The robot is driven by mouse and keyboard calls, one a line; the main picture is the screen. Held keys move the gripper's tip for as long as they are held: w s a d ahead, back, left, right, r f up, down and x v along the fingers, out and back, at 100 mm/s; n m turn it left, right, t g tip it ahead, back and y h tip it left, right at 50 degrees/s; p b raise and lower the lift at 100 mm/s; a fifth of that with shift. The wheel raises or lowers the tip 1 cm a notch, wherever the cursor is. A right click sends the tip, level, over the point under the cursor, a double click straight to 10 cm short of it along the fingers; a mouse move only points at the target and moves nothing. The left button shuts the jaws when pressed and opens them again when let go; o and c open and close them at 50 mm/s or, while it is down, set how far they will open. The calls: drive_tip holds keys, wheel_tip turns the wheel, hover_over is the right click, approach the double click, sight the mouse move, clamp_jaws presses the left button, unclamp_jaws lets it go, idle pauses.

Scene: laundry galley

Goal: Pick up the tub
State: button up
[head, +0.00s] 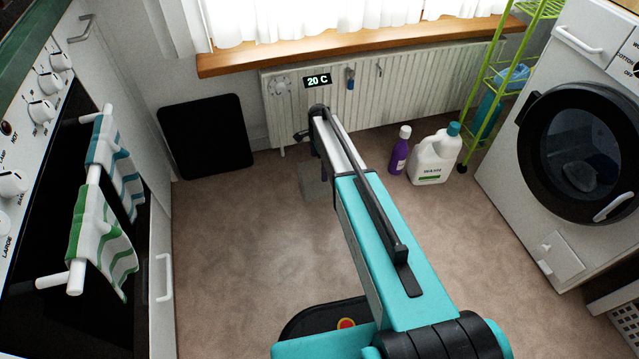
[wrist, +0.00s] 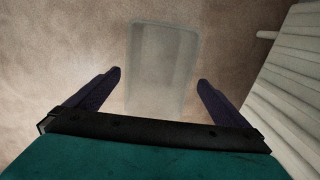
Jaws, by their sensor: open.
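The tub (wrist: 162,55) is a pale grey, see-through rectangular box on the brown floor. In the wrist view it lies ahead of my gripper (wrist: 159,77), its near end reaching between the two dark fingers. The fingers are open and spread wider than the tub, with a gap on each side. In the head view the tub (head: 314,187) shows as a grey block on the floor below the far end of my arm. My arm hides part of the tub and most of the gripper there.
A radiator (head: 424,94) stands behind under the window; it also fills the right edge of the wrist view (wrist: 297,85). A purple bottle (head: 399,152) and white jug (head: 435,158) stand right of the tub. A washing machine (head: 548,225) is at right. Floor at left is clear.

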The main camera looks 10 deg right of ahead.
sight(319, 172)
drive_tip(key=shift+f+b, duration=0.8)
drive_tip(key=shift+f, duration=2)
drive_tip(key=shift+f, duration=0.15)
drive_tip(key=shift+s+f+b, duration=0.15)
drive_tip(key=shift+f+b, duration=1.35)
drive_tip(key=shift+f, duration=1)
drive_tip(key=c, duration=1)
